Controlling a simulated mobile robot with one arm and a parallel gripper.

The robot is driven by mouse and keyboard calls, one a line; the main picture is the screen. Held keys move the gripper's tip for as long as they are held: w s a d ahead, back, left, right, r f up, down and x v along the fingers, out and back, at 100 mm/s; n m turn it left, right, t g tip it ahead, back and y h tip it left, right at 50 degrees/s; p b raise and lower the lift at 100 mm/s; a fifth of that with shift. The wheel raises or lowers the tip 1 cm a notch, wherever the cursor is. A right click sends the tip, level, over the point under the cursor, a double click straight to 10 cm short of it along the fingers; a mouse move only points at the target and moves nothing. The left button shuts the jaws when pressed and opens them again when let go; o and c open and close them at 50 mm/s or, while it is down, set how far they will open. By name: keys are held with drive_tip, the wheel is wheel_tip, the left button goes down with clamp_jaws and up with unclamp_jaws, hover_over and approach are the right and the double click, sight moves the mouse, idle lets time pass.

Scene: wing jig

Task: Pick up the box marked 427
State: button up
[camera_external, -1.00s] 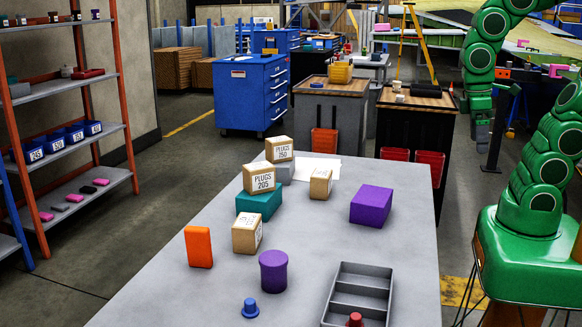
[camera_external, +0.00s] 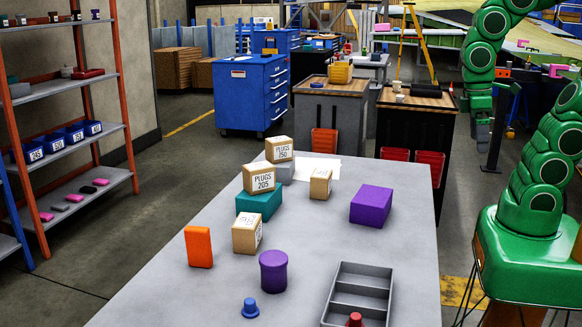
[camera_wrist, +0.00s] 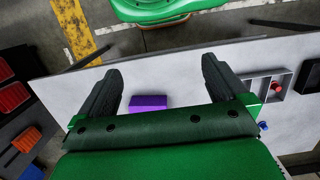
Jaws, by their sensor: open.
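My gripper (camera_external: 483,135) hangs at the right of the external view, beyond the table's right edge, apart from all boxes. In the wrist view its two dark fingers (camera_wrist: 160,68) are spread wide with nothing between them. No box clearly reads 427. Four tan boxes stand on the table: one marked PLUGS 205 (camera_external: 258,179) on a teal block (camera_external: 259,202), one marked PLUGS with a number like 250 (camera_external: 279,149) on a grey block, a small box (camera_external: 320,184) and a front box (camera_external: 247,234). The last two have labels too small or angled to read.
The grey table (camera_external: 340,225) also carries a purple block (camera_external: 371,206), an orange block (camera_external: 198,246), a purple cylinder (camera_external: 273,272), a blue knob (camera_external: 250,308) and a divided tray (camera_external: 358,294). The purple block shows in the wrist view (camera_wrist: 148,101). Shelves (camera_external: 75,80) stand left.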

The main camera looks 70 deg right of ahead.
drive_tip(key=shift+r, duration=2.4)
drive_tip(key=w+a+r+m+t+y, duration=0.3)
drive_tip(key=w+a+y, duration=0.1)
drive_tip(key=w+a, duration=0.65)
drive_tip(key=w+a+r+m+t+y, duration=0.35)
drive_tip(key=w+a, duration=0.55)
drive_tip(key=w, duration=0.3)
drive_tip(key=w+a+r+m+t+y, duration=0.35)
drive_tip(key=w+r+m, duration=0.2)
drive_tip(key=w, duration=0.45)
drive_tip(key=m+t+h, duration=0.5)
drive_tip(key=m+h, duration=0.4)
drive_tip(key=m, duration=1.4)
hover_over(258, 230)
drive_tip(key=s, duration=0.4)
wheel_tip(258, 230, down, 12)
drive_tip(key=shift+h, duration=0.3)
drive_tip(key=f, duration=1.9)
drive_tip(key=d+f, duration=0.1)
drive_tip(key=f, duration=0.9)
drive_tip(key=shift+f, duration=0.25)
drive_tip(key=shift+x, duration=3.95)
drive_tip(key=shift+s+a+f, duration=0.1)
drive_tip(key=shift+f, duration=0.05)
